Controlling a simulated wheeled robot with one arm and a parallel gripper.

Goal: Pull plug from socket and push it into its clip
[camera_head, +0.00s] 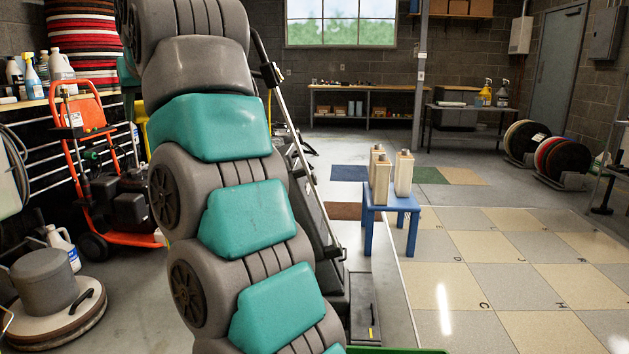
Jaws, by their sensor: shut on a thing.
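I cannot make out the plug, the socket or the clip in the head view. My own grey and teal arm fills the left middle of the picture from bottom to top and hides much behind it. My gripper does not show. A dark machine with a sloping metal bar (292,118) stands right behind the arm and is mostly covered by it. I cannot tell whether the socket or clip is on it.
An orange-framed machine (83,125) and a round floor machine (50,290) stand at left. Pad stacks (562,162) stand at far right. The tiled floor (515,285) at right is clear.

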